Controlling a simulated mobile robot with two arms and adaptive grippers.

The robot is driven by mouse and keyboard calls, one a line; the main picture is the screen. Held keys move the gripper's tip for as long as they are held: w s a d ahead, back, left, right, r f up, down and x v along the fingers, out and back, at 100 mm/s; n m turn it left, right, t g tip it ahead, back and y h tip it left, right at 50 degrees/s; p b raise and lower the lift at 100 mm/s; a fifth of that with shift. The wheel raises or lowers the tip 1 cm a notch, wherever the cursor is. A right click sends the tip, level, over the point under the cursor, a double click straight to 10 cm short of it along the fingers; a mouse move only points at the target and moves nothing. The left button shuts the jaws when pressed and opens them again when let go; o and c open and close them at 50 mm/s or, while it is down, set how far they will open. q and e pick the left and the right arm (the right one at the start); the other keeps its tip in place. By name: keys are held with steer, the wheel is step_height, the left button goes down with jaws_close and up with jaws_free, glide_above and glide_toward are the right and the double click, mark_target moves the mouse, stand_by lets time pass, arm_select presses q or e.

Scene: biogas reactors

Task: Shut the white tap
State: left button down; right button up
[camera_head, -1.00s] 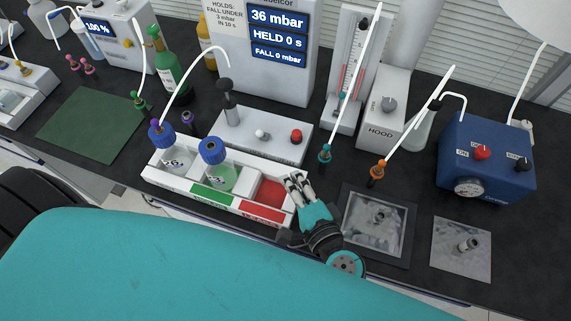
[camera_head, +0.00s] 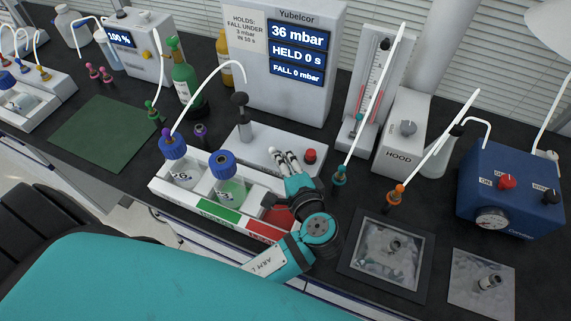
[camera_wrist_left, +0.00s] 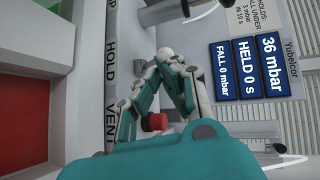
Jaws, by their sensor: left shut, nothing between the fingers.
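The white tap (camera_wrist_left: 165,53) is a small round white knob on the flat white block (camera_head: 258,140) in front of the grey display unit. In the wrist view it shows just beyond my left fingertips; I cannot tell whether they touch it. In the head view the fingers largely cover it. My left gripper (camera_head: 284,157) is shut with nothing between its fingers, over the block. A red tap (camera_head: 310,156) sits to the right of the white one; it also shows in the wrist view (camera_wrist_left: 154,122), beside the words HOLD and VENT. My right gripper is not in view.
A white rack (camera_head: 158,188) with two blue-capped bottles stands in front of the block, its red section under my left arm. The display unit (camera_head: 285,95) reads 36 mbar. Orange (camera_head: 394,197) and teal (camera_head: 339,176) tube fittings stand to the right.

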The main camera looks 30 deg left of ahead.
arm_select(q)
steer(key=shift+r+p, duration=0.3)
steer(key=shift+p, duration=0.35)
steer(key=shift+w+r+m+g+h+p, duration=0.1)
steer(key=shift+w+m+g+h+p, duration=0.3)
steer(key=shift+p, duration=0.35)
steer(key=p, duration=0.2)
steer(key=shift+w+r+p, duration=0.3)
steer(key=shift+r+p, duration=0.05)
steer(key=shift+r, duration=0.05)
steer(key=shift+w+r+p, duration=0.2)
steer(key=shift+w+p, duration=0.45)
steer(key=shift+w, duration=0.05)
steer(key=shift+w+a, duration=0.15)
steer(key=shift+w, duration=0.8)
steer(key=shift+r+p, duration=0.1)
steer(key=shift+p, duration=0.25)
